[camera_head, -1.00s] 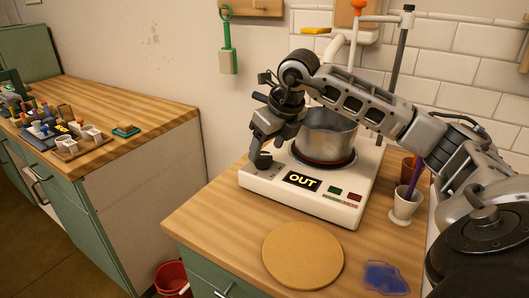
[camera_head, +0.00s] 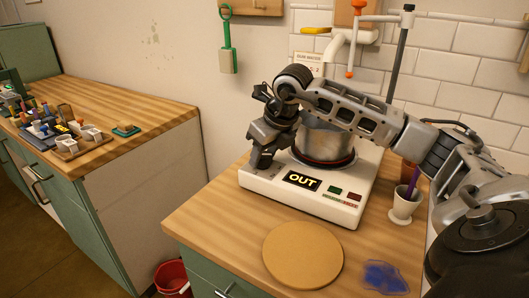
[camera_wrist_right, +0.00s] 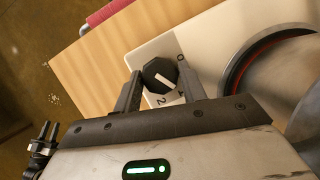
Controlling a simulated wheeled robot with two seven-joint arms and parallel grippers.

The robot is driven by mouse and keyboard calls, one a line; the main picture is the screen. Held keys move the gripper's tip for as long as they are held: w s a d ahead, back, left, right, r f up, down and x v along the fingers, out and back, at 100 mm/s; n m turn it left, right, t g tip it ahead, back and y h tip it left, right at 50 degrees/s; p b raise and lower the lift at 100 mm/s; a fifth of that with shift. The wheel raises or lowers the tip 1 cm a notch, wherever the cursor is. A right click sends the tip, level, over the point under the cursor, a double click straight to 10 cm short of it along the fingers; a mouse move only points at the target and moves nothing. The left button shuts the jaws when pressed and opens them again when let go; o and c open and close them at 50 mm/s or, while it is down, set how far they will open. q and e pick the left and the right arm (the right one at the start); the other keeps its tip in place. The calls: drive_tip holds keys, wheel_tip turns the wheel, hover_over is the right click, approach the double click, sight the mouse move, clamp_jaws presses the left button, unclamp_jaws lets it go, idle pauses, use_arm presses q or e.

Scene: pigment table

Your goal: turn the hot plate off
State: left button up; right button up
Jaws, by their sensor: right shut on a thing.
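The white hot plate (camera_head: 335,208) stands on the wooden counter, with a metal pot (camera_head: 325,140) on its round heating top. A dark red band shows around the pot's base. Its front display (camera_head: 301,181) reads "OUT". In the right wrist view, the black knob (camera_wrist_right: 158,72) has a white pointer line slanting to the lower right, with the numbers 0 and 2 printed nearby. My right gripper (camera_head: 262,160) is over the front left corner; its fingers (camera_wrist_right: 160,88) are shut on the knob, one on each side. The knob is hidden in the head view. My left gripper is not in view.
A white mortar (camera_head: 404,206) with a purple pestle stands right of the hot plate. A round tan board (camera_head: 303,255) and blue pigment (camera_head: 385,277) lie in front. A stand with a rod (camera_head: 400,55) rises behind. A second counter (camera_head: 100,100) is at left.

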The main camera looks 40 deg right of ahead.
drive_tip(key=shift+n, duration=0.3)
drive_tip(key=shift+d+n+y, duration=0.1)
drive_tip(key=shift+n+y, duration=0.5)
drive_tip(key=shift+n, duration=0.3)
drive_tip(key=n+y, duration=0.1)
drive_tip(key=n, duration=0.1)
drive_tip(key=shift+r+n+g, duration=0.1)
drive_tip(key=shift+n+g, duration=0.2)
drive_tip(key=shift+n, duration=0.1)
drive_tip(key=n+y+p, duration=0.1)
drive_tip(key=n, duration=0.2)
drive_tip(key=shift+w+d+g, duration=0.1)
drive_tip(key=shift+g, duration=0.3)
drive_tip(key=shift+n+g+y+p, duration=0.3)
drive_tip(key=shift+n+p, duration=0.05)
drive_tip(key=shift+n, duration=0.85)
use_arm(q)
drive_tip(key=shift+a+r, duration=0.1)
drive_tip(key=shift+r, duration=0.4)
use_arm(e)
drive_tip(key=shift+n, duration=0.5)
drive_tip(key=o, duration=1)
drive_tip(key=shift+d, duration=0.1)
drive_tip(key=shift+c, duration=0.2)
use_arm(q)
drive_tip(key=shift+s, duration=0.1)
use_arm(e)
drive_tip(key=shift+g, duration=0.3)
